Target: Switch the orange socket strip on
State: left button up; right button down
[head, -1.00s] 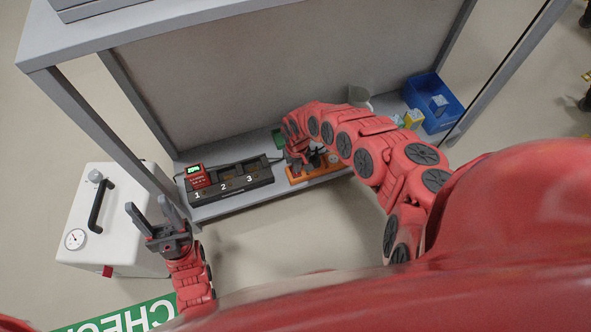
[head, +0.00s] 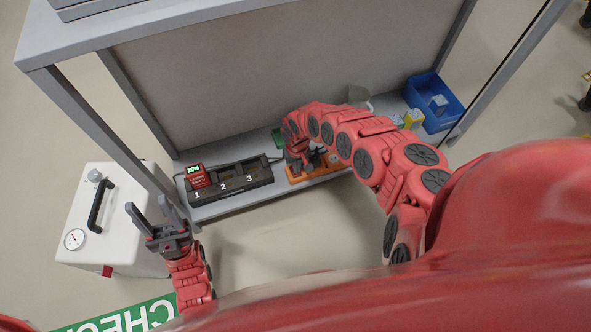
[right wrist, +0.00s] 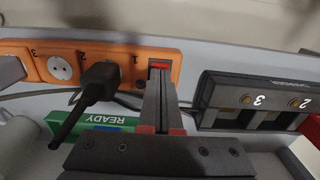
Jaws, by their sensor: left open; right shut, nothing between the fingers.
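The orange socket strip (head: 294,180) lies on the bench shelf, partly hidden by my right arm in the head view. In the right wrist view the strip (right wrist: 140,60) shows numbered sockets and a red rocker switch (right wrist: 158,66) at its right end. A black plug (right wrist: 100,82) sits in one socket, and a round socket beside it is empty. My right gripper (right wrist: 158,82) is shut and empty, its fingertips at the switch's near edge; contact and switch position cannot be told. My left gripper (head: 148,206) is open and empty, left of the shelf's front edge.
A black numbered charger dock (head: 232,184) with a red device (head: 197,176) stands left of the strip. A green READY block (right wrist: 95,122) lies beside the strip. A blue bin (head: 447,112) is at the right. A white case (head: 105,225) stands at the left.

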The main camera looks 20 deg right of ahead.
jog(key=shift+f+b, duration=0.5)
jog(key=shift+f, duration=0.25)
dwell(0.3)
notch_tip(320, 180, up, 5)
jog(key=p, duration=0.5)
jog(key=shift+f, duration=0.1)
notch_tip(320, 180, up, 2)
jog(key=shift+r+p, duration=0.2)
jog(key=shift+p, duration=1)
jog(key=shift+f, duration=0.1)
